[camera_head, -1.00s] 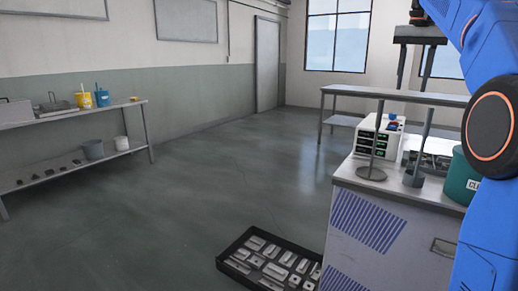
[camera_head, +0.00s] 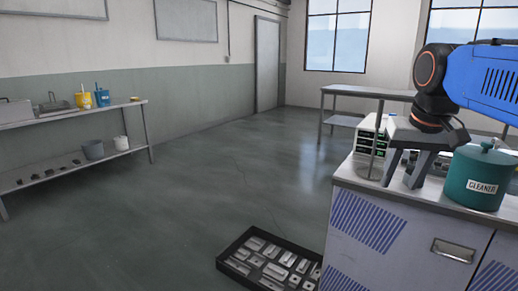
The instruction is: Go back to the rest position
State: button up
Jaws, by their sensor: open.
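My gripper (camera_head: 401,182) hangs at the right of the view, pointing down over the grey cabinet top. Its two grey fingers are apart, with nothing visible between them. It stands in front of a white control unit (camera_head: 366,144) with green displays and partly hides it. My blue arm reaches in from the right edge above the cabinet. A teal lidded pot (camera_head: 478,180) labelled CLEANER stands just right of the gripper. Whether the fingertips touch the cabinet top cannot be told.
The cabinet (camera_head: 375,242) has striped vents and a handle. A thin stand with a round base (camera_head: 370,182) is left of the gripper. A black tray (camera_head: 231,265) of metal parts lies on the floor. A shelf table (camera_head: 70,114) stands left. The middle floor is clear.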

jog(key=s+a+f+n, duration=0.1)
jog(key=s+f, duration=0.6)
jog(key=f, duration=0.3)
jog(key=s+a+f+n+t, duration=0.1)
jog(key=s+a+f, duration=0.1)
jog(key=s+f, duration=0.5)
notch_tip(320, 180, down, 5)
jog(key=shift+s+a+r+y, duration=0.2)
jog(key=shift+s+a+y, duration=0.05)
jog(key=shift+s+y, duration=0.05)
